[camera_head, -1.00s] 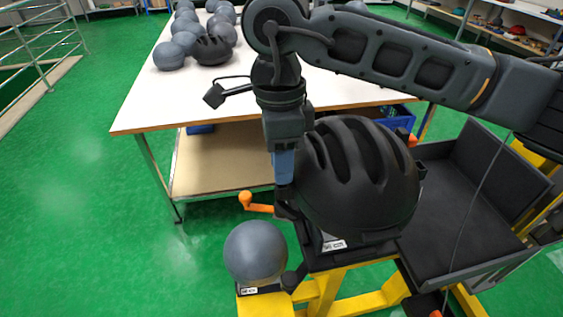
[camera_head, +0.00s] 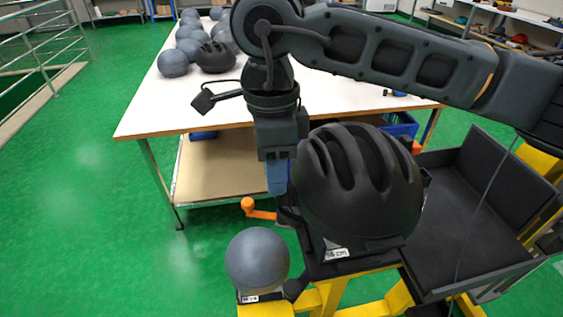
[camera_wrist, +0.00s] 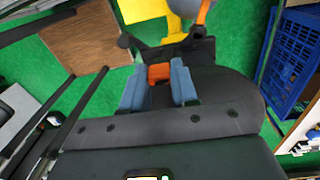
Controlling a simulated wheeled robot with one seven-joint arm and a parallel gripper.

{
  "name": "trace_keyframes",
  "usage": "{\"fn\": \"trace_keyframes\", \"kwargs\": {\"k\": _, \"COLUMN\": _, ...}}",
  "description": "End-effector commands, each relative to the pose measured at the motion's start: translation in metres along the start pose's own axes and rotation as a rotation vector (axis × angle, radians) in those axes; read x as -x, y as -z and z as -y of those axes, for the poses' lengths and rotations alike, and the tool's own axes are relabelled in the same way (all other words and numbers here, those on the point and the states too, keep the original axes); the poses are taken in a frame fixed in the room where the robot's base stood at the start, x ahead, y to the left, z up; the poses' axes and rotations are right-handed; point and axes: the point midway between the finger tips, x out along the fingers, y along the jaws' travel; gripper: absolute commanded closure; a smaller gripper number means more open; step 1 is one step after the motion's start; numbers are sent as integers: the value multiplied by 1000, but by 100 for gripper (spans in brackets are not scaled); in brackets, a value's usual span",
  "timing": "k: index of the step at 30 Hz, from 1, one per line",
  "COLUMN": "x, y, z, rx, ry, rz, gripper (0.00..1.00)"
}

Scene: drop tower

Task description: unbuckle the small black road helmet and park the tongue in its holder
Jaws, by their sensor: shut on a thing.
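The black road helmet (camera_head: 355,185) sits on a stand bearing a white "56 cm" label. My gripper (camera_head: 277,192) points down at the helmet's left side. In the wrist view my gripper (camera_wrist: 157,82) has its blue fingers on both sides of a small orange piece (camera_wrist: 158,73), which looks like part of the buckle, and is shut on it. The dark helmet shell (camera_wrist: 225,100) lies close to the fingers there. The strap and the other buckle half are hard to make out. I cannot identify the tongue holder.
An orange crank handle (camera_head: 258,209) sticks out left of the stand. A grey ball-shaped headform (camera_head: 257,258) stands on the yellow frame in front. A black tray (camera_head: 470,225) is at right. A white table (camera_head: 180,100) with more headforms and a blue crate (camera_head: 400,125) are behind.

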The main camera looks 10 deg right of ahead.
Motion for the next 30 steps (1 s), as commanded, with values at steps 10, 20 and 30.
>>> {"fn": "trace_keyframes", "kwargs": {"k": 10, "x": -12, "y": -17, "z": -16, "rx": 2, "ry": 1, "rz": 0, "gripper": 89}}
{"fn": "trace_keyframes", "kwargs": {"k": 20, "x": -16, "y": -23, "z": -24, "rx": 0, "ry": 0, "rz": 0, "gripper": 89}}
{"fn": "trace_keyframes", "kwargs": {"k": 30, "x": -30, "y": -22, "z": -43, "rx": 1, "ry": 0, "rz": 0, "gripper": 89}}
